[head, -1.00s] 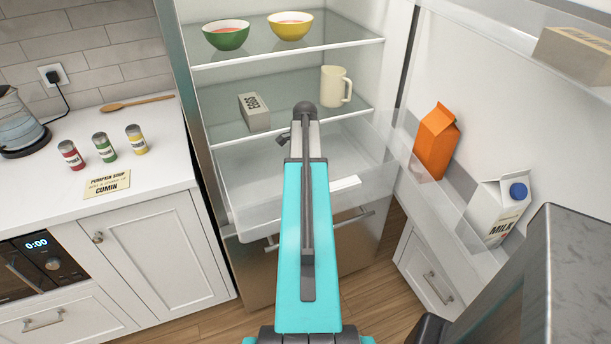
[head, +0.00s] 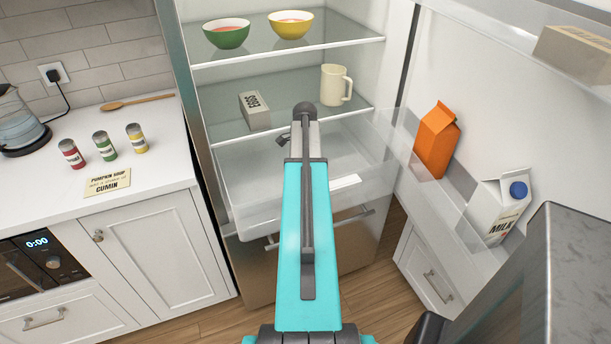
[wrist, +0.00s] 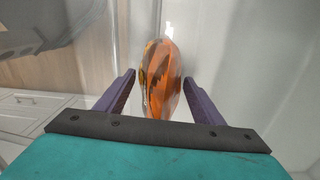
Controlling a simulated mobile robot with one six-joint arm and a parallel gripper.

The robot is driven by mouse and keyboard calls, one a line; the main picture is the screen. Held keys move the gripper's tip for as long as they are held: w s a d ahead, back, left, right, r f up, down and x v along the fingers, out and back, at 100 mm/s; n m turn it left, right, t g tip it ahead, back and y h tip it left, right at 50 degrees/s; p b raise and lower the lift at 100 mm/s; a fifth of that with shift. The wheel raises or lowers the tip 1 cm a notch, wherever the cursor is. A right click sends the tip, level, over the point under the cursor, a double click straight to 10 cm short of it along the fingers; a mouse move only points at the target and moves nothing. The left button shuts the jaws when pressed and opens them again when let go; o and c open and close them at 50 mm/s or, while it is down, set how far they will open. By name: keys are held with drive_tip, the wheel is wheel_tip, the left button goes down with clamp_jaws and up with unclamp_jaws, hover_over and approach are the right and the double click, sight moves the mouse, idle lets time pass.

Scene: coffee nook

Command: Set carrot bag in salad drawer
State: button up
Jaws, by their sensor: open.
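The carrot bag (wrist: 162,80), orange in a clear wrap, shows in the wrist view between the two purple fingers of my gripper (wrist: 158,88). The fingers are open, with a visible gap on each side of the bag. A pale surface lies behind the bag; I cannot tell whether the bag rests on it. The clear salad drawer (head: 262,222) is pulled out at the bottom of the open fridge in the head view. My arm crosses in front of it and hides the gripper and the bag there.
A higher shelf holds a green bowl (head: 227,34) and a yellow bowl (head: 291,24). The open door at right carries an orange carton (head: 436,140) and a milk carton (head: 497,210).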

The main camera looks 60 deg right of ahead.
drive_tip(key=shift+w+d+r+b, duration=0.1)
drive_tip(key=shift+r+b, duration=0.75)
drive_tip(key=shift+r, duration=5.3)
